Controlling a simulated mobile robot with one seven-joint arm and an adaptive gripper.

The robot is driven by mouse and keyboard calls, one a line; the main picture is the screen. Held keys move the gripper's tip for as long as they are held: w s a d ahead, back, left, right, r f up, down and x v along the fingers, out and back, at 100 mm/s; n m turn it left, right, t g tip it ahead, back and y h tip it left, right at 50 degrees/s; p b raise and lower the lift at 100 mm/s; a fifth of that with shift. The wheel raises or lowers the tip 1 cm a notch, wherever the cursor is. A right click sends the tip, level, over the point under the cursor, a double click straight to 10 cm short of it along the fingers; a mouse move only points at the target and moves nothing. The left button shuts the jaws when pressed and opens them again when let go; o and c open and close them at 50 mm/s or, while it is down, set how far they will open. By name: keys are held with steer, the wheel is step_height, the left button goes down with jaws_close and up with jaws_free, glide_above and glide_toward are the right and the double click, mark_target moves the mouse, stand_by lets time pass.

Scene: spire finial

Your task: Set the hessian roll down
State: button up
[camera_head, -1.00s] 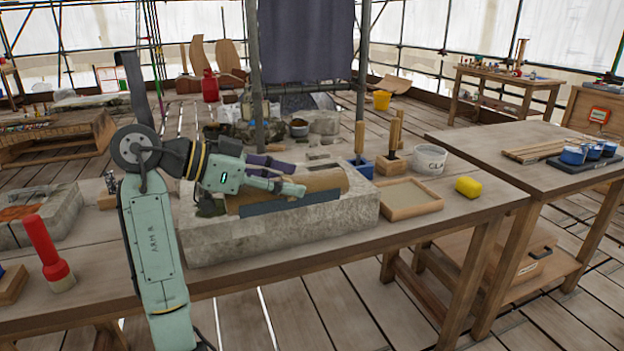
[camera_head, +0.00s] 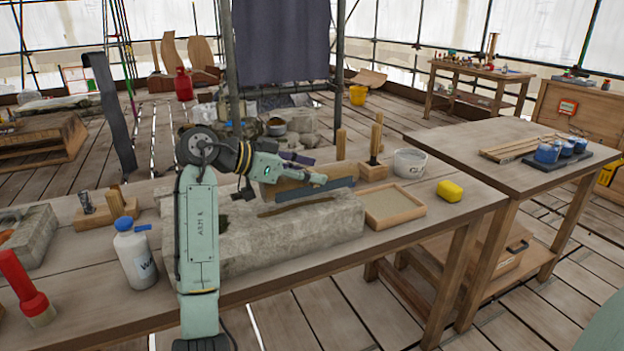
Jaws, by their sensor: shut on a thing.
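The hessian roll (camera_head: 272,190) is a tan cylinder with a dark blue-grey strip (camera_head: 316,190) along its near side. My gripper (camera_head: 316,179) is shut on the roll from above, and its fingers partly cover it. The roll appears held just above the back of the pale stone block (camera_head: 300,232) on the workbench. A long dark groove shows in the block's top, in front of and below the roll. The far side of the roll is hidden, so I cannot tell its exact clearance.
A shallow wooden tray (camera_head: 392,206), a yellow sponge (camera_head: 449,191) and a white tub (camera_head: 409,163) stand right of the block. Chisels in wooden holders (camera_head: 373,172) stand behind. A white bottle (camera_head: 135,256) and red torch (camera_head: 22,287) stand left. Bare bench shows along the front.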

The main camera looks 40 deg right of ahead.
mark_target(312, 184)
steer(key=shift+w+d, duration=0.1)
steer(key=shift+d, duration=0.2)
steer(key=f+p, duration=0.1)
steer(key=f, duration=0.2)
steer(key=shift+w+d+p, duration=0.1)
steer(key=shift+d+p, duration=0.25)
steer(key=shift+f, duration=0.3)
steer(key=o, duration=1.5)
steer(key=shift+f, duration=0.15)
steer(key=b+v, duration=0.3)
steer(key=v, duration=0.9)
